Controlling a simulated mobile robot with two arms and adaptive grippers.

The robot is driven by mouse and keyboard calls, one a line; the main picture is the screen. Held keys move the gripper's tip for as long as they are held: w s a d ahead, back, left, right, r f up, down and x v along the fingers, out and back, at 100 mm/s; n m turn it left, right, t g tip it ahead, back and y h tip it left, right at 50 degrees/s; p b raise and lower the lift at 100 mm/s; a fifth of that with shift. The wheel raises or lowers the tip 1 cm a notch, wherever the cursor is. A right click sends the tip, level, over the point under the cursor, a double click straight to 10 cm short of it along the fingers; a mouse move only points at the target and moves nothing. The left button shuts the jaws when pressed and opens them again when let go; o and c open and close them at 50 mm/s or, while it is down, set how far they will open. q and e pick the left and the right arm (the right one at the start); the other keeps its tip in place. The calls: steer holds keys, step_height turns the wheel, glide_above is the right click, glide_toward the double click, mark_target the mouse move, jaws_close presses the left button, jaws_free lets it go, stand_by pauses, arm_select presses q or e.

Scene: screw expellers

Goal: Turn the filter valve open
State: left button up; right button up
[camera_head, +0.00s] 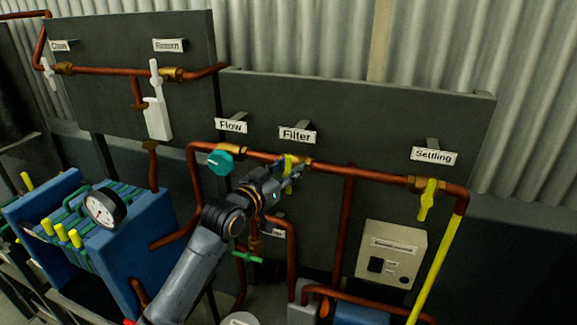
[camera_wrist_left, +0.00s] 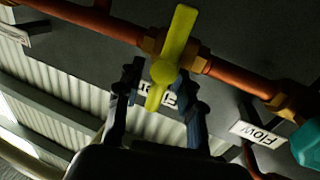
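The filter valve has a yellow handle (camera_head: 289,161) on the copper pipe, below the "Filter" label (camera_head: 297,135). In the left wrist view the yellow handle (camera_wrist_left: 178,42) stands across the pipe, roughly at right angles to it. My left gripper (camera_head: 291,174) is at the valve and partly covers it in the head view. In the left wrist view its two dark fingers (camera_wrist_left: 167,82) are apart, one on each side of the handle's lower end. Gaps show between fingers and handle. My right gripper is not in view.
The teal Flow valve knob (camera_head: 220,162) sits left of the filter valve on the same pipe. The yellow Settling valve handle (camera_head: 427,200) hangs to the right. A control box (camera_head: 391,254) and lower pipes are below. A blue filter press (camera_head: 130,250) stands at left.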

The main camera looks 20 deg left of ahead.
arm_select(q)
steer(key=c, duration=0.7)
jaws_close()
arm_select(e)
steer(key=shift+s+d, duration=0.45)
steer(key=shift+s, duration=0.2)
